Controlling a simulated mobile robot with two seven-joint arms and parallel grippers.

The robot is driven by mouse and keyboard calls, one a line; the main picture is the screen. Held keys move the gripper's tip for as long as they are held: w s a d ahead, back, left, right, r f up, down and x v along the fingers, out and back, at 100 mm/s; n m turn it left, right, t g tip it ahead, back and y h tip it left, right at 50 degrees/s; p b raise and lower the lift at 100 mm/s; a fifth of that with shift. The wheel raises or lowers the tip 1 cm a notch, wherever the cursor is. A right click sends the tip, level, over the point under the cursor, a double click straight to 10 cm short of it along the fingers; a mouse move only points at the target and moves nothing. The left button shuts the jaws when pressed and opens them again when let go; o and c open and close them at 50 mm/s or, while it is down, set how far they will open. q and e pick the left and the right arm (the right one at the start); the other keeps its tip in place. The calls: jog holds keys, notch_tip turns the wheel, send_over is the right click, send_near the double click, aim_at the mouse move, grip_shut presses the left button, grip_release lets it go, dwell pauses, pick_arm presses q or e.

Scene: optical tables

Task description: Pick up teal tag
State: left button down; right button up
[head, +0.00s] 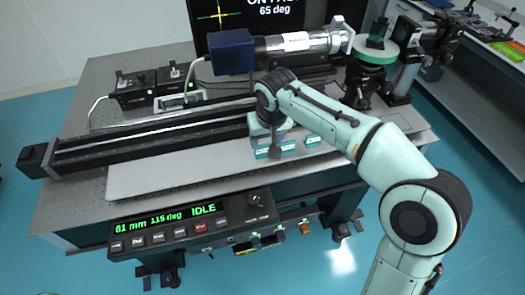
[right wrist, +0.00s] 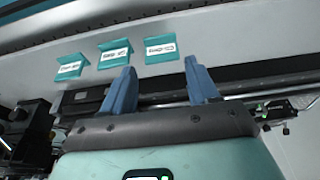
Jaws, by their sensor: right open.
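Three teal tags with white labels lie in a row on the pale board. In the head view the left tag (head: 262,153), the middle tag (head: 288,146) and the right tag (head: 313,140) show, partly behind my right gripper (head: 275,150). In the right wrist view the tags (right wrist: 70,67), (right wrist: 115,53) and (right wrist: 161,49) sit beyond the fingertips. My right gripper (right wrist: 160,66) is open with nothing between its blue fingers. The rightmost tag in that view lies ahead of the gap between them. My left gripper is not in view.
A black rail (head: 150,135) runs behind the board (head: 140,182). A control box (head: 190,222) reading IDLE stands at the front edge. A cylindrical instrument (head: 295,43) and a round green-topped stage (head: 375,52) stand at the back. The board's left part is clear.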

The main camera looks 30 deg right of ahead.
aim_at(263, 145)
jog(key=x, duration=0.6)
jog(key=shift+w+f, duration=0.15)
jog(key=shift+w, duration=0.15)
jog(key=shift+c, duration=0.3)
jog(key=c, duration=0.6)
